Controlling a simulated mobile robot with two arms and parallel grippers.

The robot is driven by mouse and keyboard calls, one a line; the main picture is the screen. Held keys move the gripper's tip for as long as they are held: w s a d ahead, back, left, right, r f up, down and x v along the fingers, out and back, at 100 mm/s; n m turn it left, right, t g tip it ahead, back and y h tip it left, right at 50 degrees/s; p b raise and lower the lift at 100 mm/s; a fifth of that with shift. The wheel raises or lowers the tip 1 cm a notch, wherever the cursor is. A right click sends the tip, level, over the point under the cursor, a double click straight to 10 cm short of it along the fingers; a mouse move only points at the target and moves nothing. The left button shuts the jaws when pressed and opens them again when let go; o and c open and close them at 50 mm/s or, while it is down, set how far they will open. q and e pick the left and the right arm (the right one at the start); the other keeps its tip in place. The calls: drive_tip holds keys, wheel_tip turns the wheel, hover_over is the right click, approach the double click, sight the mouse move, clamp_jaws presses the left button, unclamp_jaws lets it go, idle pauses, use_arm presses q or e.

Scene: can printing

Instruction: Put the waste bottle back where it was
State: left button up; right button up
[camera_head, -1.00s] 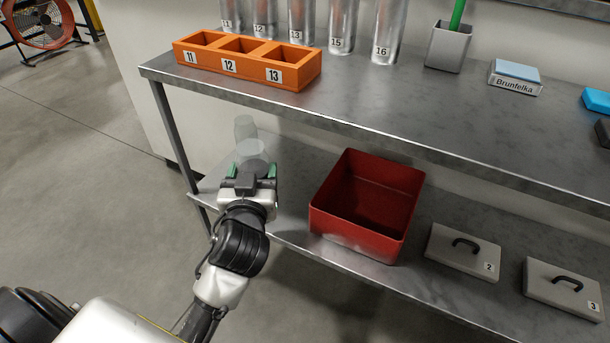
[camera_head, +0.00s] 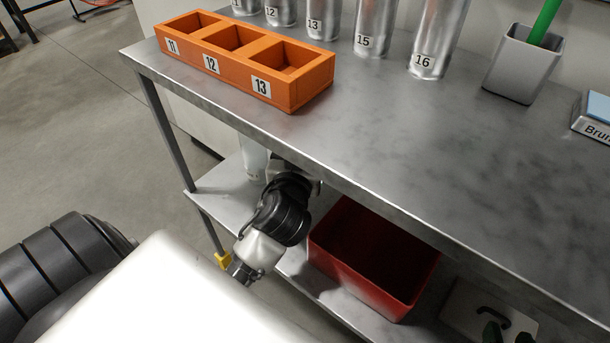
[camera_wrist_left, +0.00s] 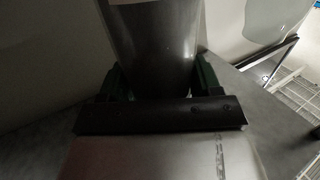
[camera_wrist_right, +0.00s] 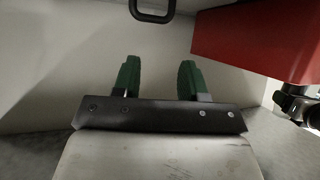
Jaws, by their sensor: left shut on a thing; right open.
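The waste bottle, a translucent grey cylinder (camera_head: 253,160), stands upright over the lower shelf's left end, its top hidden by the upper shelf edge. My left gripper is shut on it, with a green finger on each side of the bottle (camera_wrist_left: 155,45) in the left wrist view (camera_wrist_left: 158,82). In the head view the upper shelf hides those fingers. I cannot tell whether the bottle's base touches the shelf.
The lower shelf (camera_head: 222,196) is close under the upper shelf (camera_head: 390,130). A red bin (camera_head: 345,270) stands right of my left arm. A grey lid with a black handle (camera_head: 465,308) lies further right. An orange three-slot holder (camera_head: 225,68) and metal cans (camera_head: 372,25) stand above.

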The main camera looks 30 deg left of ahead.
use_arm(q)
wheel_tip(320, 180, down, 3)
drive_tip(key=shift+r+b, duration=0.1)
drive_tip(key=shift+b, duration=0.4)
wheel_tip(320, 180, down, 3)
drive_tip(key=shift+b, duration=0.75)
use_arm(e)
wheel_tip(320, 180, up, 9)
drive_tip(key=w+a+t+y, duration=0.2)
drive_tip(key=t, duration=0.5)
drive_tip(key=shift+w+f+t+y, duration=0.2)
drive_tip(key=shift+t+y, duration=0.1)
drive_tip(key=shift+t, duration=0.1)
drive_tip(key=shift+a, duration=0.1)
use_arm(q)
drive_tip(key=shift+f, duration=0.25)
drive_tip(key=o, duration=1.3)
use_arm(e)
drive_tip(key=shift+s+r+t, duration=0.1)
drive_tip(key=shift+r+t, duration=0.2)
use_arm(q)
drive_tip(key=shift+o, duration=0.2)
